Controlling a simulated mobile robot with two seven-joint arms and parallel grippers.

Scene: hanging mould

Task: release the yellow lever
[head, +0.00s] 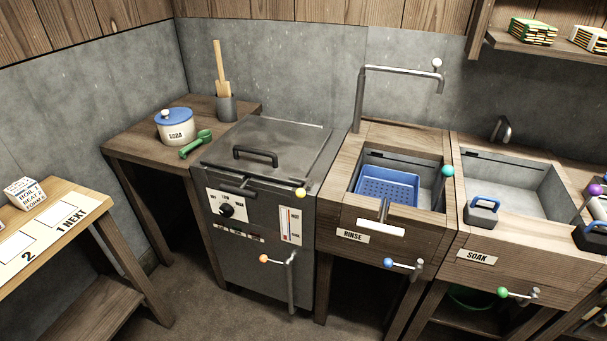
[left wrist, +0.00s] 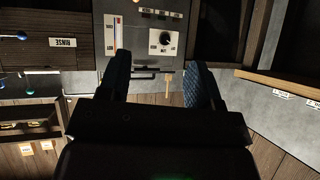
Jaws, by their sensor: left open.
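The yellow lever's round yellow knob (head: 300,193) shows in the head view at the top right front edge of the grey metal boiler (head: 255,262), just below the lid. A dark bar runs along that edge to its left. In the left wrist view, which is turned upside down, my left gripper (left wrist: 160,65) is open with nothing between its fingers. It points at the boiler front, near the black dial (left wrist: 165,37) and gauge (left wrist: 112,35). I cannot make out the yellow knob there; a finger may hide it. My right gripper is in neither view.
The boiler lid has a black handle (head: 256,156). The rinse sink (head: 350,215) with a blue basket (head: 388,186) stands to the right, then the soak sink (head: 478,240). A side table (head: 125,138) stands left.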

